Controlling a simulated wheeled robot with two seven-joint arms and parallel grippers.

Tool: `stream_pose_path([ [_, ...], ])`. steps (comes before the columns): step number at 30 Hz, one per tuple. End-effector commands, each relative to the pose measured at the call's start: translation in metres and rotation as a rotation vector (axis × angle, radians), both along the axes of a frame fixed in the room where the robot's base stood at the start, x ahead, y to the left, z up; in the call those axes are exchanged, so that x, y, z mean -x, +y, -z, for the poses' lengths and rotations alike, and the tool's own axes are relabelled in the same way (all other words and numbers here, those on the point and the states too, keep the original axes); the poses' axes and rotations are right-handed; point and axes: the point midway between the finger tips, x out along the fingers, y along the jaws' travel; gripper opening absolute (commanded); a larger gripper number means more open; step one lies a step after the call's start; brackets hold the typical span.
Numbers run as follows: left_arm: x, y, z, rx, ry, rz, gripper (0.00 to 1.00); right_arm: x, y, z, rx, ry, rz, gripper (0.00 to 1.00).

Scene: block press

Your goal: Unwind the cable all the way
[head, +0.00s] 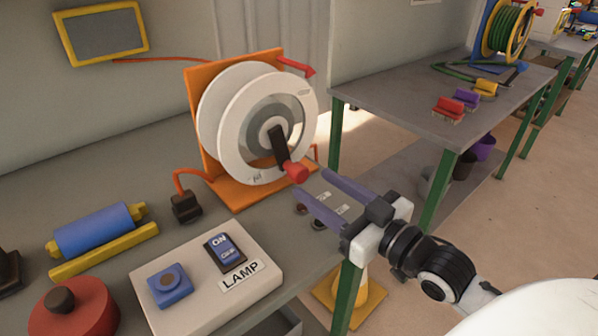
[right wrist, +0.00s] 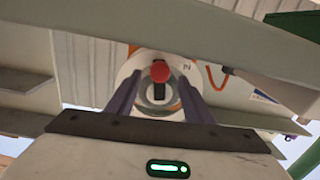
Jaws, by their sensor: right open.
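A white cable reel (head: 243,125) stands upright on an orange stand (head: 194,82) on the grey workbench. Its black crank (head: 277,143) ends in a red knob (head: 295,172) at the lower right of the disc. No wound cable can be made out between the discs. My right gripper (head: 312,183) is open and empty, its fingertips just in front of and below the red knob, not closed on it. In the right wrist view the red knob (right wrist: 160,71) shows beyond and between the two spread fingers (right wrist: 158,100). My left gripper is not in view.
A cream LAMP box (head: 207,281) with a switch and blue button sits in front. A black plug block (head: 186,207) on an orange cord, a blue roller (head: 93,230) and a red round object (head: 73,308) lie left. A second table (head: 400,110) stands right across a gap.

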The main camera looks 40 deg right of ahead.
Motion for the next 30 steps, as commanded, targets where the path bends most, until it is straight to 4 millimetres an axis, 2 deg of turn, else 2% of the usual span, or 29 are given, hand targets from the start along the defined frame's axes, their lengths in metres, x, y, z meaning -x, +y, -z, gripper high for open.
stream_pose_path([
  [3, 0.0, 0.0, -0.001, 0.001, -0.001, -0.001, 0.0, -0.02, 0.002, -0.002, 0.0, -0.004, 0.001, 0.47],
  [10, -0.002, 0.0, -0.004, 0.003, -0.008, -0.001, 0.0, -0.048, 0.006, -0.001, 0.001, -0.002, 0.001, 0.47],
  [15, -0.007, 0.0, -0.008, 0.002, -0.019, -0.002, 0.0, -0.057, 0.007, -0.001, 0.002, -0.001, 0.001, 0.47],
  [23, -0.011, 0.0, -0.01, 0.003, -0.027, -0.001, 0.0, -0.058, 0.007, 0.0, 0.001, 0.001, 0.001, 0.47],
  [24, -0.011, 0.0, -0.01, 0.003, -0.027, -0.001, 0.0, -0.058, 0.007, 0.0, 0.001, 0.001, 0.001, 0.45],
  [26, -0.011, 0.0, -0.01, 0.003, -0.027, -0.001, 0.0, -0.058, 0.007, 0.0, 0.001, 0.001, 0.001, 0.35],
  [30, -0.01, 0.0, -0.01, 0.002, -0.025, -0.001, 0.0, -0.058, 0.007, 0.0, 0.001, 0.001, 0.0, 0.12],
])
